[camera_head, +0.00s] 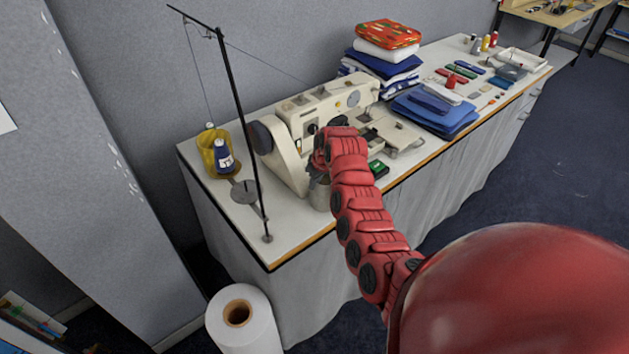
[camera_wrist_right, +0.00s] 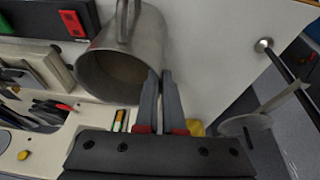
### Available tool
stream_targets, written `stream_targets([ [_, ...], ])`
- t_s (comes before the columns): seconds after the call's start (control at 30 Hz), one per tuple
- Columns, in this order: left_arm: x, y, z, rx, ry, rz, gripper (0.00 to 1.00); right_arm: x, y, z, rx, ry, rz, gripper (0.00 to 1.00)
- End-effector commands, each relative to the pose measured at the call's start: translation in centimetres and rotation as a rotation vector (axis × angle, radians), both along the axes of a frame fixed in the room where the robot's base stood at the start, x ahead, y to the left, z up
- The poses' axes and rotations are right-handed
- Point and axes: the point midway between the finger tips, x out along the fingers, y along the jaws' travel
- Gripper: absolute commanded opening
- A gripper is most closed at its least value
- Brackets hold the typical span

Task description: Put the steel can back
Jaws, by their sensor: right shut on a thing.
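The steel can (camera_head: 320,195) is a grey metal cylinder near the front edge of the table, beside the sewing machine and partly hidden by my right arm. In the right wrist view the can (camera_wrist_right: 125,55) shows its open mouth and a handle. My right gripper (camera_wrist_right: 160,82) is shut on the can's wall at the rim. In the head view the right gripper (camera_head: 319,172) is mostly hidden behind its own arm. I cannot tell whether the can touches the table. My left gripper is in neither view.
The white sewing machine (camera_head: 300,125) stands close behind the can. A thin black thread stand (camera_head: 240,120) rises at the left, by yellow and blue thread cones (camera_head: 222,153). Folded blue cloth (camera_head: 435,108) lies to the right. Bare table shows at the front left corner.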

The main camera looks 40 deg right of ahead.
Motion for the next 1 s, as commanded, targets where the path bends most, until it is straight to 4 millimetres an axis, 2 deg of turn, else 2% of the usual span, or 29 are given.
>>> stream_targets([
  [0.17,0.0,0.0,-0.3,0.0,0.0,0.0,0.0,0.1,0.0,-0.2,-0.001,-0.002,0.001,0.0],
  [0.2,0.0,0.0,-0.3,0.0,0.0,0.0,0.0,0.0,0.0,-0.2,-0.001,-0.001,0.001,0.09],
  [0.3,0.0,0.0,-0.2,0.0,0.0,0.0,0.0,0.0,0.0,-0.2,-0.001,-0.001,0.001,0.27],
  [0.37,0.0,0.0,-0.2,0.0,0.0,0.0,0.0,0.0,0.0,-0.2,-0.001,-0.001,0.001,0.35],
  [0.77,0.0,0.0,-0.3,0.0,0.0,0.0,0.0,0.0,0.0,0.2,0.0,-0.001,0.001,0.35],
  [1.0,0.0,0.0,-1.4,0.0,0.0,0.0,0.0,-1.1,0.1,2.8,0.0,-0.003,-0.001,0.35],
])
